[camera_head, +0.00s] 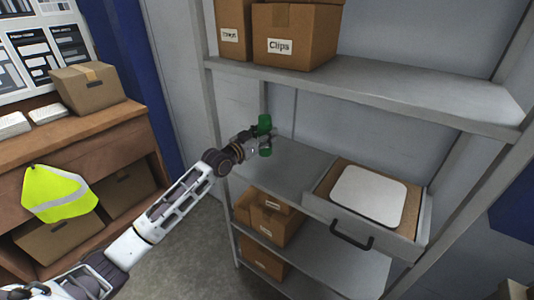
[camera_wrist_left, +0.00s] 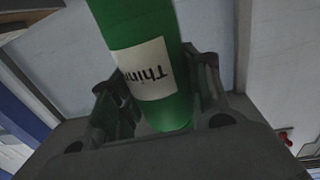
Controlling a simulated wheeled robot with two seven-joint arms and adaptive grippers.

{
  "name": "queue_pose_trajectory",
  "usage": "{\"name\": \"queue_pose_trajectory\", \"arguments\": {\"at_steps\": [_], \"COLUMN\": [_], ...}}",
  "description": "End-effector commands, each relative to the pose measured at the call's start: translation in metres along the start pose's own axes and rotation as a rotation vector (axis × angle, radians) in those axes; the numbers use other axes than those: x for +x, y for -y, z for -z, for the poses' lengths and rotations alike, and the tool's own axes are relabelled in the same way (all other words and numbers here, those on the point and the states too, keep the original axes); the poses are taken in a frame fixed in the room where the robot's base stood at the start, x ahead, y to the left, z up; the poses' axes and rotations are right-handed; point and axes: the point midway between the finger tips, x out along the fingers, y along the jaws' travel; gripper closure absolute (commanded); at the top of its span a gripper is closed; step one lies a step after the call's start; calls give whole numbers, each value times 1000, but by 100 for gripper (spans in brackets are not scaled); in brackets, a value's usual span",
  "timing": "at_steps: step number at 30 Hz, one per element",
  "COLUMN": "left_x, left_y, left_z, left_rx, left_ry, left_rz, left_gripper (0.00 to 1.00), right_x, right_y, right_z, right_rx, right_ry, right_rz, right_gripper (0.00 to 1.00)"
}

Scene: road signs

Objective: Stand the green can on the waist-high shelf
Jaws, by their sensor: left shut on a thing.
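The green can (camera_head: 265,122) is held by my left gripper (camera_head: 262,137), at the left end of the grey waist-high shelf (camera_head: 292,163). In the left wrist view the green can (camera_wrist_left: 150,60), with a white label reading "Thinn", sits between the two fingers of the left gripper (camera_wrist_left: 160,100). The fingers are shut on it. In the head view the can looks close to upright, and I cannot tell whether its bottom touches the shelf. My right gripper is not in view.
A drawer-like tray (camera_head: 415,235) with a white pad (camera_head: 368,195) fills the right of that shelf. Cardboard boxes stand on the upper board (camera_head: 400,95), including "Clips" (camera_head: 296,38), and lower down (camera_head: 275,222). Shelf posts (camera_head: 212,130) flank the arm. A wooden desk (camera_head: 90,130) stands left.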

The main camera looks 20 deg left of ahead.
Motion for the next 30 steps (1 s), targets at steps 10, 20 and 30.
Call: {"name": "queue_pose_trajectory", "arguments": {"at_steps": [10, 20, 30], "left_x": [0, 0, 0], "left_y": [0, 0, 0], "left_z": [-35, -37, -62], "left_rx": [2, 1, 1], "left_ry": [-4, -5, -3], "left_rz": [0, 0, 0], "left_gripper": [91, 91, 91], "right_x": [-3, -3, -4], "right_y": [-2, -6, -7], "right_z": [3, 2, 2], "right_rx": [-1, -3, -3], "right_ry": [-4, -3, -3], "right_rz": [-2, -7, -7], "right_gripper": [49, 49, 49]}}
